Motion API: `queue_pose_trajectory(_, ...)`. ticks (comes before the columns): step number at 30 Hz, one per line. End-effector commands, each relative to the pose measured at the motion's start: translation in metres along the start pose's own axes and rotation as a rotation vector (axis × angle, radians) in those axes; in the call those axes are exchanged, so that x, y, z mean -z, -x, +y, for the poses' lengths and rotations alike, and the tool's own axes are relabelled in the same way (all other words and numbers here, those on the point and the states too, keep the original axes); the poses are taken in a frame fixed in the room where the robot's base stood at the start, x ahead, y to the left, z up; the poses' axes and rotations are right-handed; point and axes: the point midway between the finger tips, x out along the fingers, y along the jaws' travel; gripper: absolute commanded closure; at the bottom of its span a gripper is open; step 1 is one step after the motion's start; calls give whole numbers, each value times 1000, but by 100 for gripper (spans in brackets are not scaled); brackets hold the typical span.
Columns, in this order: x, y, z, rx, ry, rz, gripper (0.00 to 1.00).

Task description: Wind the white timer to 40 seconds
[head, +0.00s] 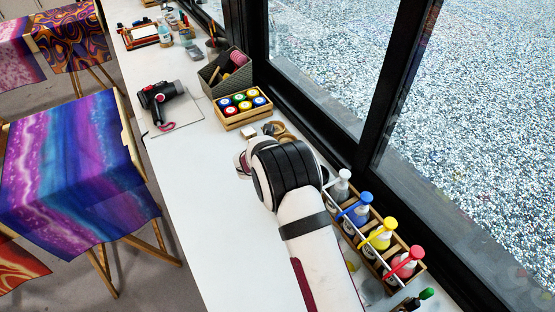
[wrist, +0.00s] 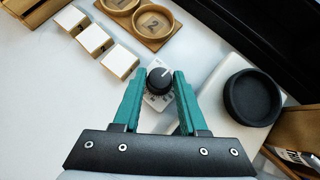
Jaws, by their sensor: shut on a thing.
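The white timer (wrist: 158,101) lies on the white table in the wrist view, with a round dark knob (wrist: 158,82) on top. A pale pointer line on the knob points to the upper right. Small marks show on the face, too small to read. My gripper (wrist: 160,78) has one teal finger on each side of the knob and is shut on it. The fingers cover parts of the timer's sides. In the head view my arm hides the timer and the fingertips.
Several white blocks (wrist: 94,38) and a wooden holder with round numbered cups (wrist: 152,24) lie beyond the timer. A black round dish (wrist: 252,97) is close on the right. A rack of coloured-cap bottles (head: 376,238) stands beside my arm. The table's left side is clear.

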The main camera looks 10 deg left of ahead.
Motion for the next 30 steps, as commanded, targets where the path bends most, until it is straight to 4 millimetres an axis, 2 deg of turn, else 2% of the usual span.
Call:
queue_pose_trajectory(20, 0, 0, 1, 16, -16, 1, 100)
queue_pose_trajectory(30, 1, 0, 3, 102, -102, 1, 100)
